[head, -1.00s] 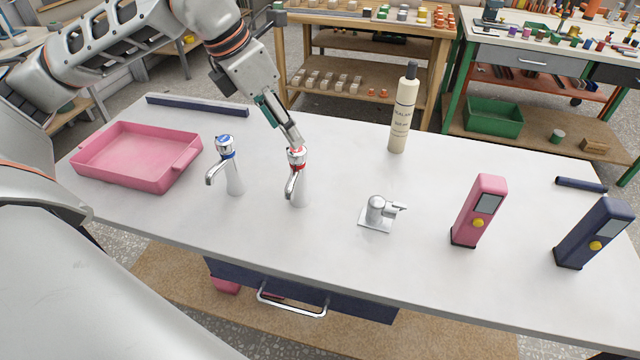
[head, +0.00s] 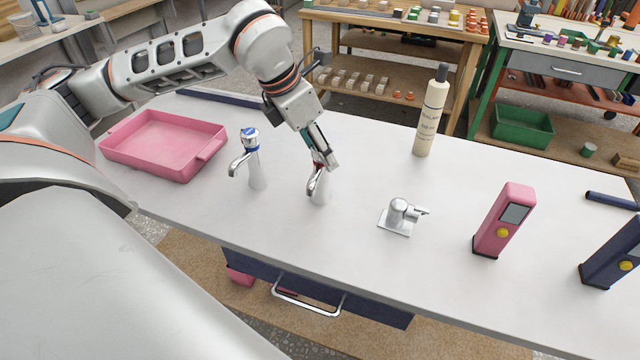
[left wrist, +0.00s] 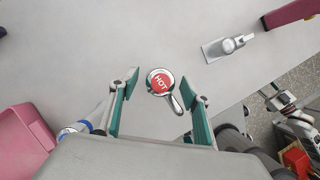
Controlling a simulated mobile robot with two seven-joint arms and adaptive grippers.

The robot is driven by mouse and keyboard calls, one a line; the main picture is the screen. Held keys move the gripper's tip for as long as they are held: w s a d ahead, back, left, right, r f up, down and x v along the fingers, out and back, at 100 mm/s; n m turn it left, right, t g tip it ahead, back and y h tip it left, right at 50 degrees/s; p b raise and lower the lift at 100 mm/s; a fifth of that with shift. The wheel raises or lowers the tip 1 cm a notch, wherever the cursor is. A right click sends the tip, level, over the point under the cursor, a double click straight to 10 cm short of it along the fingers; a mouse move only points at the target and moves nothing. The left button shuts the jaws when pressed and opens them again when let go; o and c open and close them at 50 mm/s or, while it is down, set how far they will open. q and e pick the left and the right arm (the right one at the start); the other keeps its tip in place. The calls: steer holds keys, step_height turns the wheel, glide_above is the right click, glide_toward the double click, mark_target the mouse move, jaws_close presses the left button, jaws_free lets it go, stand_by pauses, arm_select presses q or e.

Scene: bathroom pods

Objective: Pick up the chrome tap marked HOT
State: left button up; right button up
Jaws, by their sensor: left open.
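The chrome tap marked HOT (head: 319,190) stands upright on the white table, its red band partly hidden by my left gripper in the head view. In the left wrist view the HOT tap (left wrist: 161,83) shows its round red cap from above. My left gripper (head: 322,165) is at the top of this tap. In the left wrist view my left gripper (left wrist: 158,100) is open, with one green-padded finger on each side of the tap. A similar tap with a blue cap (head: 251,160) stands to the left.
A pink tray (head: 165,145) lies at the left. A small chrome fitting on a square plate (head: 401,217) is at the right, with a pink device (head: 504,220) and a navy device (head: 612,252) beyond. A sealant bottle (head: 430,115) stands behind. The table is clear around the tap.

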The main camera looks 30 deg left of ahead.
arm_select(q)
jaws_close()
steer(key=shift+w+r, duration=0.1)
steer(key=shift+r, duration=0.05)
